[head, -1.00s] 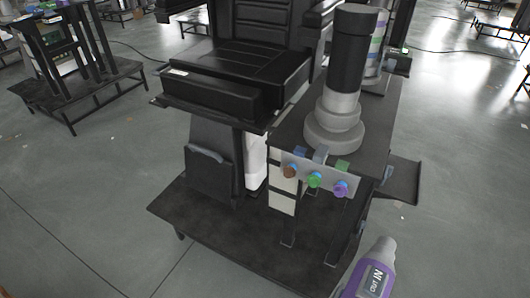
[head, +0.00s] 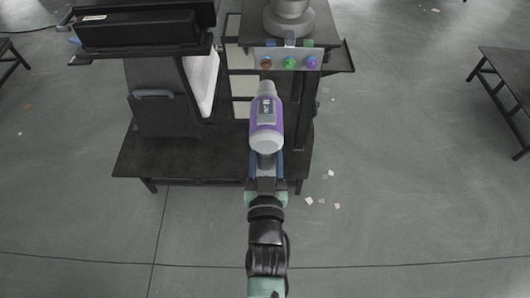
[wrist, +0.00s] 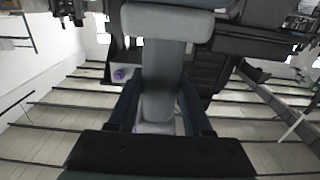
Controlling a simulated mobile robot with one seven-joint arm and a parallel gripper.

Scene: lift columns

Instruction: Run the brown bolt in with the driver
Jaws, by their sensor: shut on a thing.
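The purple and grey driver (head: 266,138) is in my gripper (head: 266,168), which is shut on its grey handle. In the wrist view my gripper (wrist: 160,112) has its dark blue fingers on both sides of the grey handle (wrist: 160,75). The driver's grey nose points away from me toward the column panel. The brown bolt (head: 266,64) is at the left of the grey panel (head: 278,52), straight above the nose in the head view. A visible gap separates the nose from the bolt there. The brown bolt is hidden in the wrist view.
A green bolt (head: 289,63) and a purple bolt (head: 311,62) sit right of the brown one; the purple bolt shows in the wrist view (wrist: 119,75). A dark platform (head: 200,160) lies below. A black seat unit (head: 140,28) stands left.

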